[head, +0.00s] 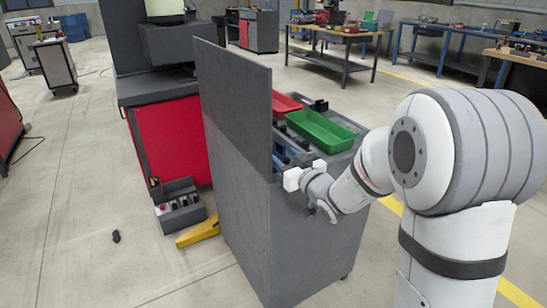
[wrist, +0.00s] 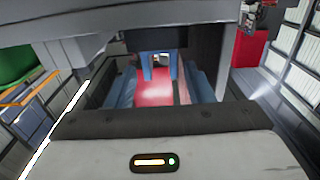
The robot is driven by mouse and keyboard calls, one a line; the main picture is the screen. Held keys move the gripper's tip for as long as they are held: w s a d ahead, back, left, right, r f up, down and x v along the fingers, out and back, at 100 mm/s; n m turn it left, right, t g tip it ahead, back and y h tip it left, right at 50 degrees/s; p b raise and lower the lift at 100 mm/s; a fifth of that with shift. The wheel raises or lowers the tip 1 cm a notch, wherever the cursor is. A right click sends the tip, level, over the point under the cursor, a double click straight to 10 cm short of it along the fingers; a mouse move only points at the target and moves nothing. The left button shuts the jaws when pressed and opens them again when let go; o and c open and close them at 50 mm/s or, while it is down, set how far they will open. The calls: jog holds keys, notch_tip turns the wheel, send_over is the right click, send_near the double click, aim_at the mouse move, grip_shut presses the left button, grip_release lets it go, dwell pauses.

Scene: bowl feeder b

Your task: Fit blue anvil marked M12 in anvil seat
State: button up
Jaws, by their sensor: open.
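My gripper (head: 303,180) is at the near end of the grey cabinet, beside the tall panel, at about the height of the cabinet top. Its grey body fills the lower part of the wrist view, and its jaws (wrist: 162,92) are open with nothing clearly held between them. Beyond the jaws is a red surface, with a small dark gap flanked by blue upright parts (wrist: 161,66). I cannot tell whether these blue parts are the blue anvil or its seat. No M12 marking can be read in either view.
A tall grey panel (head: 235,105) stands along the cabinet (head: 315,245) and hides part of its top. A green tray (head: 322,130) and a red tray (head: 286,104) lie on top. A grey beam (wrist: 130,14) crosses above in the wrist view. A yellow piece (head: 198,233) lies on the floor.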

aim_at(279, 157)
jog(key=x, duration=0.3)
jog(key=shift+w+a, duration=0.1)
jog(key=shift+a, duration=0.1)
jog(key=c, duration=0.9)
jog(key=shift+c, duration=0.5)
jog(key=shift+r, duration=0.1)
